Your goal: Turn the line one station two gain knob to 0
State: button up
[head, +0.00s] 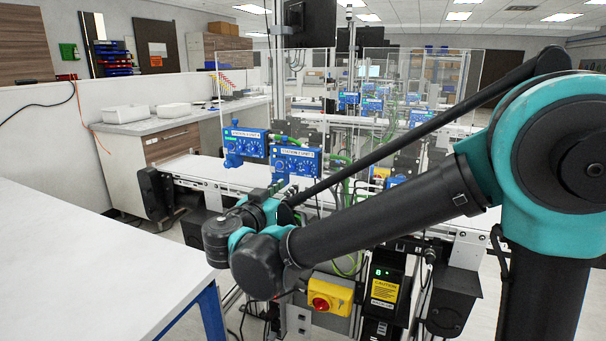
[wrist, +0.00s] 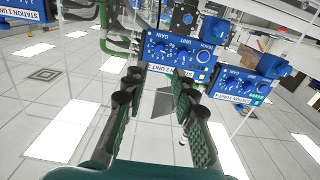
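In the head view my gripper (head: 278,190) is just below the panels, partly hidden by my wrist.
A white table (head: 95,265) fills the left front. A white belt conveyor (head: 205,174) runs behind my wrist. A yellow box with a red button (head: 321,301) is below my arm. Clear upright sheets (head: 335,100) and green cables (head: 352,178) stand near the panels.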

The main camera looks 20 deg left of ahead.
aim_at(305, 171)
jog(key=w, duration=0.8)
jog(key=w+d, duration=0.1)
jog(key=w, duration=0.2)
jog(key=shift+w, duration=0.4)
jog(key=shift+c, duration=0.4)
grip_shut()
